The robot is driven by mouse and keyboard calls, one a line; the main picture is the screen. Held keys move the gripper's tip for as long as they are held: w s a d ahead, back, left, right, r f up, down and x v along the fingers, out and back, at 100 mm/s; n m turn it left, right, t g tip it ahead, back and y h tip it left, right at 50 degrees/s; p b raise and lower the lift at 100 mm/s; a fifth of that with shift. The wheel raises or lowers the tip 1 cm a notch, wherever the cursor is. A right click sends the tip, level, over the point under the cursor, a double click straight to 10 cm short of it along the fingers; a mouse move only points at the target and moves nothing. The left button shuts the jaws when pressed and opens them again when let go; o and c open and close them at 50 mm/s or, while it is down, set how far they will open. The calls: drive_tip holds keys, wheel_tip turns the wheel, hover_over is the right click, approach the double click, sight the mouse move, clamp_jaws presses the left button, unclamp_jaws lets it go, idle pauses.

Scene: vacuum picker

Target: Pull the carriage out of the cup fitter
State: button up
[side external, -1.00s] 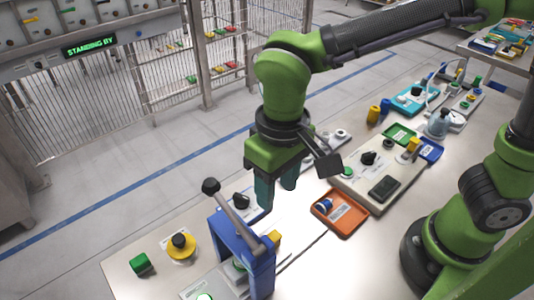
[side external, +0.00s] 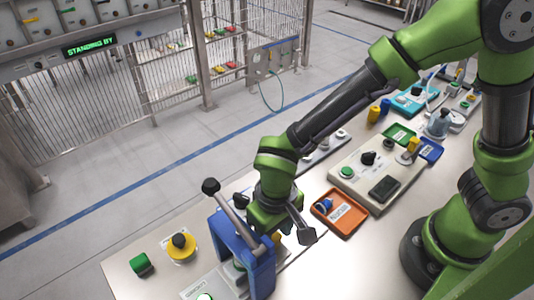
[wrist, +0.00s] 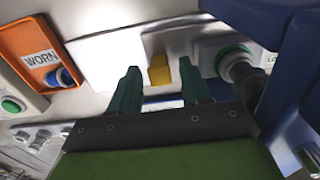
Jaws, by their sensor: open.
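The cup fitter (side external: 262,268) is a blue frame with a black-knobbed grey lever (side external: 230,208), at the lower middle of the side view. Its blue frame also shows at the right of the wrist view (wrist: 298,70). A small yellow block (wrist: 159,70), apparently the carriage's handle, stands beside the fitter. My gripper (wrist: 159,72) is open, with its two dark green fingers either side of the yellow block in the wrist view. I cannot tell whether they touch it. In the side view my gripper (side external: 270,215) is low beside the frame, its fingertips hidden. The carriage's body is mostly hidden.
An orange tray (side external: 350,228) marked WORN, holding a blue cup, lies right of my gripper. A beige control box (side external: 352,178) stands behind it.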

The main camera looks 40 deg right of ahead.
drive_tip(key=shift+f, duration=0.85)
drive_tip(key=shift+c, duration=0.5)
clamp_jaws()
